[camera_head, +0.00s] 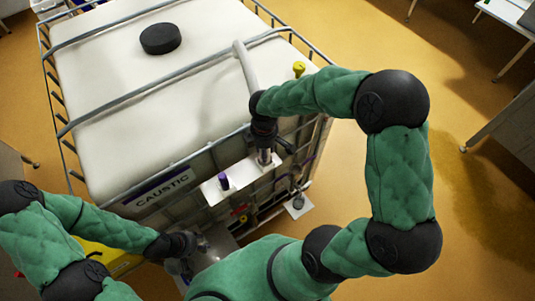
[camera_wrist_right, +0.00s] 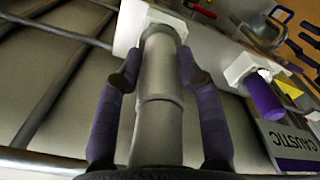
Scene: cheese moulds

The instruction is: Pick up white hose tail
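The hose tail looks like a pale grey stepped tube. In the right wrist view the hose tail (camera_wrist_right: 160,108) stands out of a white block and runs between my purple fingers. Their tips lie against its two sides, and the right gripper (camera_wrist_right: 163,70) appears closed on it. In the head view my right gripper (camera_head: 264,146) points down, and the hose tail (camera_head: 265,158) shows just below it at the white bracket (camera_head: 238,180). My left gripper (camera_head: 188,250) is low at the left beside grey metal parts; its fingers are not clear.
A white caged tank (camera_head: 150,85) with a black lid (camera_head: 160,38) fills the left and centre. A pale bent pipe (camera_head: 246,68) rests over the cage. A purple-topped piece (camera_head: 224,181) stands on the bracket beside the right gripper.

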